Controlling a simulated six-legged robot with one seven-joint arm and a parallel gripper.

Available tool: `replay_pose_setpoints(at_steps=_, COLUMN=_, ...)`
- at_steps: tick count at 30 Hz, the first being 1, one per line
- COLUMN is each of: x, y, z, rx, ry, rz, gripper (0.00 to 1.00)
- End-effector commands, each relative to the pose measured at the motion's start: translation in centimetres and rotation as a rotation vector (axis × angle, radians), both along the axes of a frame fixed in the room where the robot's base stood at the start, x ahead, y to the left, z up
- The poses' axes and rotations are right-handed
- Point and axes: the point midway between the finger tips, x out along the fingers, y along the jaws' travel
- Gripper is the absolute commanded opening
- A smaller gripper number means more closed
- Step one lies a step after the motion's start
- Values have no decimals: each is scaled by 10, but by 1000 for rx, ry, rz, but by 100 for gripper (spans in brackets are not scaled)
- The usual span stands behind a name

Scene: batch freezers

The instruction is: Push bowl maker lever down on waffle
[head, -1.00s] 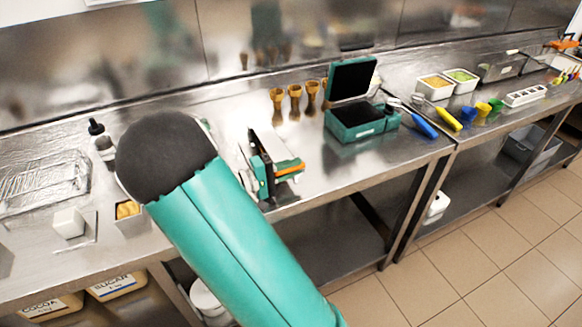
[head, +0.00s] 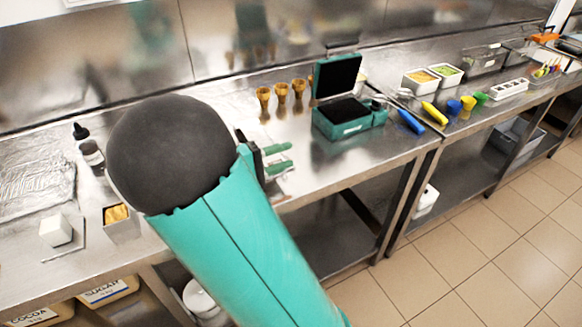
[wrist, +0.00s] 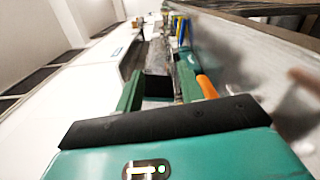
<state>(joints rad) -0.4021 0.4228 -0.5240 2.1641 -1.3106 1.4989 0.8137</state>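My gripper (head: 279,158) reaches over the front part of the steel counter. Its two green fingers are apart, and nothing shows gripped between them; the gap also shows in the wrist view (wrist: 160,93). An orange handle-like piece (wrist: 206,87), perhaps the bowl maker's lever, is just outside the right finger in the wrist view. I cannot tell whether they touch. That piece is not seen in the head view now, and my arm covers much of the counter there. I cannot make out the bowl maker's body or a waffle in it.
A teal appliance (head: 346,131) with its black-lined lid raised stands right of my gripper. Several brown cups (head: 281,97) stand behind. Coloured scoops lie farther right.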

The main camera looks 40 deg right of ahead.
Motion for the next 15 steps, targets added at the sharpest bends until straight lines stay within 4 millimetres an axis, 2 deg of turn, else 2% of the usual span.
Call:
replay_pose_setpoints(at_steps=6, x=-21, y=12, z=28, rx=2, ry=-4, rz=2, gripper=38)
replay_pose_setpoints(at_steps=15, x=-63, y=35, z=49, rx=3, ry=-3, rz=3, gripper=38)
